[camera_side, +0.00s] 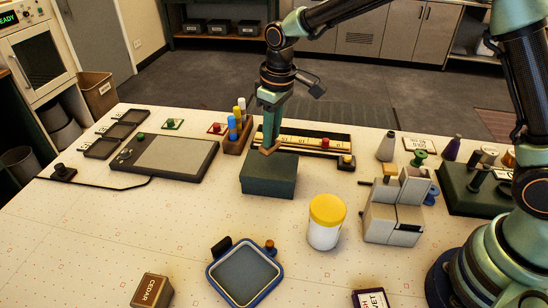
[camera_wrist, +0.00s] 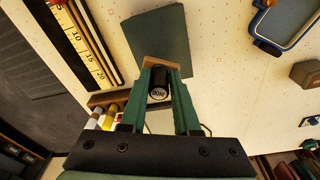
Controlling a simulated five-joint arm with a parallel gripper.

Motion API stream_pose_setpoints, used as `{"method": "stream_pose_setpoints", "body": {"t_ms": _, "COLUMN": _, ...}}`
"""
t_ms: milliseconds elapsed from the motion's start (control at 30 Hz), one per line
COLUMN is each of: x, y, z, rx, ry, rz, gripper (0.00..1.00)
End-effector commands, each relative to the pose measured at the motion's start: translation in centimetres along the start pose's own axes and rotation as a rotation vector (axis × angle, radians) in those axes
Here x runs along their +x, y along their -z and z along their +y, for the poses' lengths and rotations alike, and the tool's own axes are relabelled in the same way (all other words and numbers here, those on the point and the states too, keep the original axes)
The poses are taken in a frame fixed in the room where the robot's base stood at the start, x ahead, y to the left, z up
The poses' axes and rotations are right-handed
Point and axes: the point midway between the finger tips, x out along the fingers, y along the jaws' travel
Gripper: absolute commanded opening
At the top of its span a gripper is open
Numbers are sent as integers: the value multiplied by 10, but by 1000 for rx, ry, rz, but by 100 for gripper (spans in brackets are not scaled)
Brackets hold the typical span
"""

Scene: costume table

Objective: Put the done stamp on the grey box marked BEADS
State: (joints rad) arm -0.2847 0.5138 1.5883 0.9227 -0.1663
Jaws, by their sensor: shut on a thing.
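My gripper (camera_side: 268,138) points down and is shut on the done stamp. The stamp's round black top with white lettering (camera_wrist: 159,94) shows between the fingers in the wrist view. Its wooden base (camera_side: 270,148) shows below the fingertips in the side view. A dark grey-green box (camera_side: 268,177) stands under and in front of the stamp; its flat top also shows in the wrist view (camera_wrist: 158,35). The stamp appears over the back part of the box top; I cannot tell whether it touches. No lettering is readable on this box.
A white jar with a yellow lid (camera_side: 326,222) stands front right of the box. A rack of coloured tubes (camera_side: 238,132) and a ruler tray (camera_side: 318,137) are close behind. A grey machine (camera_side: 396,207) stands right.

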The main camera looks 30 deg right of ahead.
Motion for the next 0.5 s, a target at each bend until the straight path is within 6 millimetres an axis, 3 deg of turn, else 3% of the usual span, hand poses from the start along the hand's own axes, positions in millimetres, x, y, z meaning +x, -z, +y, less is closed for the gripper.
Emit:
{"method": "stream_pose_setpoints", "body": {"t_ms": 300, "x": 40, "y": -5, "z": -1, "rx": 0, "ry": 0, "rz": -3, "gripper": 0}}
{"method": "stream_pose_setpoints", "body": {"t_ms": 500, "x": 42, "y": -5, "z": -1, "rx": 0, "ry": 0, "rz": 0, "gripper": 0}}
